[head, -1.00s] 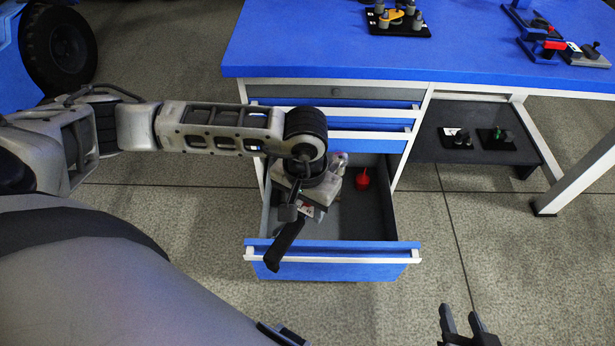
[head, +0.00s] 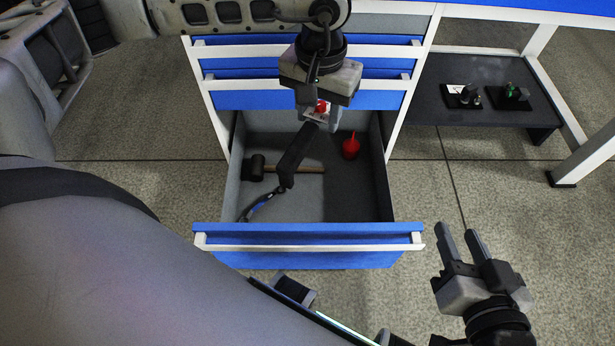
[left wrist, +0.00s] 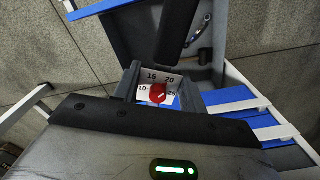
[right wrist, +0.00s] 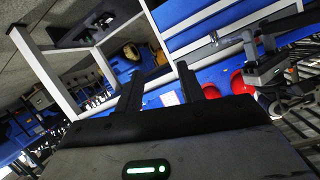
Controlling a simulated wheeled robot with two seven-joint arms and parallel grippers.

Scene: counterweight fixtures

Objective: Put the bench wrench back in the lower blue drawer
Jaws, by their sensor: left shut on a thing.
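My left gripper (head: 318,118) is shut on the bench wrench and holds it over the open lower blue drawer (head: 310,233). The wrench has a long black handle (head: 295,157) that slants down to the front left. Its numbered white dial plate with a red centre shows between the fingers in the left wrist view (left wrist: 158,92). The handle appears above the drawer floor; whether it touches anything is unclear. My right gripper (head: 462,248) is open and empty, right of the drawer front; its spread fingers also show in the right wrist view (right wrist: 158,92).
In the drawer lie a mallet with a black head (head: 254,168), a red pointed object (head: 351,147) and a dark tool with blue (head: 262,204) at the front left. The drawer's right front floor is bare. Closed drawers (head: 240,95) are above; a dark shelf (head: 490,120) stands to the right.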

